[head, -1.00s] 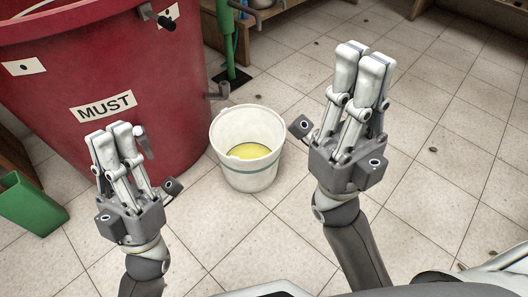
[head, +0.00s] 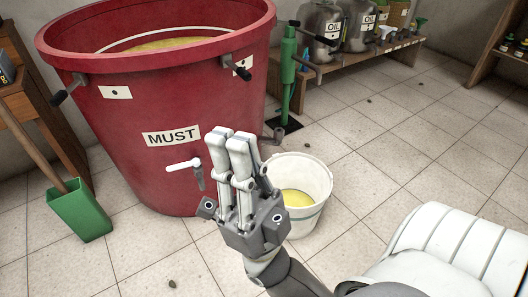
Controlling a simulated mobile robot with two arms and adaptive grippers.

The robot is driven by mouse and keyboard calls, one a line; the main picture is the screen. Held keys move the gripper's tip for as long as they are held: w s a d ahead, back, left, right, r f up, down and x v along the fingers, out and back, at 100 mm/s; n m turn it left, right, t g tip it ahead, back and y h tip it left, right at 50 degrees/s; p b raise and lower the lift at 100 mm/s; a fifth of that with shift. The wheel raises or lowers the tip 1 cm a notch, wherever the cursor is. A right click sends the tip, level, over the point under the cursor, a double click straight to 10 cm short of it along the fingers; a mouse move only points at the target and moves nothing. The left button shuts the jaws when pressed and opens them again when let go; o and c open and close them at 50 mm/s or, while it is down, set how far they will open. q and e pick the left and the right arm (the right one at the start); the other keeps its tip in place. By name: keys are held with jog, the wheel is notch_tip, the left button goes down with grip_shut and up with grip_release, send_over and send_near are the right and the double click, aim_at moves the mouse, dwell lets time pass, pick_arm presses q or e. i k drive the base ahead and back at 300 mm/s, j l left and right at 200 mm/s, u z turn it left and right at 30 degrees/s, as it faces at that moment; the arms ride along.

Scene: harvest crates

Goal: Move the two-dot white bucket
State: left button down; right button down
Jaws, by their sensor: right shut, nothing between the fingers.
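A white bucket (head: 318,180) with yellow contents (head: 297,198) and a greenish band stands upright on the tiled floor, right of the red vat's foot. No dots can be made out on it; its left side is hidden by my right gripper. My right gripper (head: 232,135) is shut and empty, fingers pointing up. It appears in front of the bucket's left edge and the vat; I cannot tell whether it touches either. My left gripper is out of view.
The big red vat (head: 215,115) marked MUST has a tap, side handles and yellow contents. A green pump (head: 288,75) stands behind the bucket. A green bin (head: 80,212) is at left. A low shelf (head: 330,75) holds OIL containers.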

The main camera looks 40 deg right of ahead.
aim_at(305, 183)
jog(key=l+u, duration=0.85)
jog(key=k+l+u, duration=0.2)
jog(key=u, duration=0.25)
jog(key=k+l+u, duration=0.2)
jog(key=l+u, duration=0.2)
jog(key=k+l+u, duration=0.4)
jog(key=k+l, duration=1.15)
